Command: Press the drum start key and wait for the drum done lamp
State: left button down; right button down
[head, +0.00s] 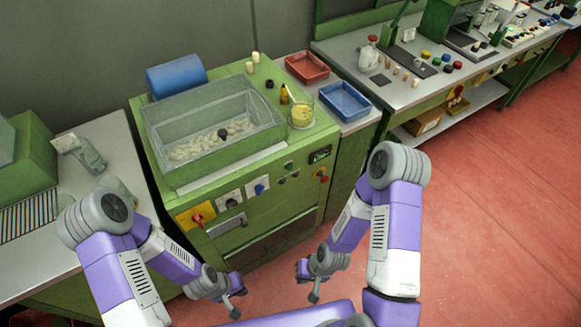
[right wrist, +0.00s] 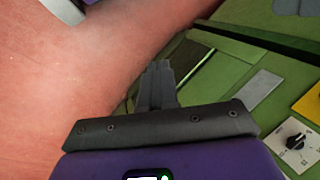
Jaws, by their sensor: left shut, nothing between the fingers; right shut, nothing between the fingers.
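The green machine (head: 187,187) has a clear-walled tub (head: 270,130) of pale corks on top and a blue drum (head: 176,76) behind it. Its sloped front panel carries a red switch on a yellow plate (head: 196,217), a black knob (head: 231,203), a blue knob (head: 260,190), a small green button (head: 289,165) and a dark display (head: 320,154). I cannot tell which is the drum start key or which is the done lamp; labels are too small. My left gripper (head: 235,309) and right gripper (head: 313,297) are shut and empty, low in front of the machine, apart from the panel. The right fingers (right wrist: 157,88) show closed together in the right wrist view.
A beaker of yellow stuff (head: 301,113) and a small brown bottle (head: 284,94) stand on the machine's right side. Red (head: 307,67) and blue (head: 345,101) trays sit on the side counter. A long bench (head: 403,93) runs right. The red floor is clear.

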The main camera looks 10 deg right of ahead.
aim_at(290, 168)
jog(key=w+d+f+n+h+b, duration=0.1)
jog(key=w+d+f+h+b, duration=0.1)
jog(key=d+f+h+b, duration=0.4)
jog(key=w+d+n+t+h+b, duration=0.1)
jog(key=w+d+t+h+b, duration=0.2)
jog(key=w, duration=0.5)
jog(key=w+a+r+n+t+b, duration=0.1)
jog(key=w+r+t+b, duration=0.3)
jog(key=w+r+t, duration=0.6)
jog(key=w+a+r, duration=0.1)
jog(key=w+r, duration=0.2)
jog(key=r, duration=0.2)
jog(key=shift+r+h+b, duration=0.3)
jog(key=shift+h+b, duration=0.05)
jog(key=shift+h, duration=0.05)
jog(key=shift+w, duration=0.1)
jog(key=w+a, duration=0.3)
jog(key=w, duration=0.5)
jog(key=shift+b, duration=0.3)
jog(key=shift+w+f, duration=0.1)
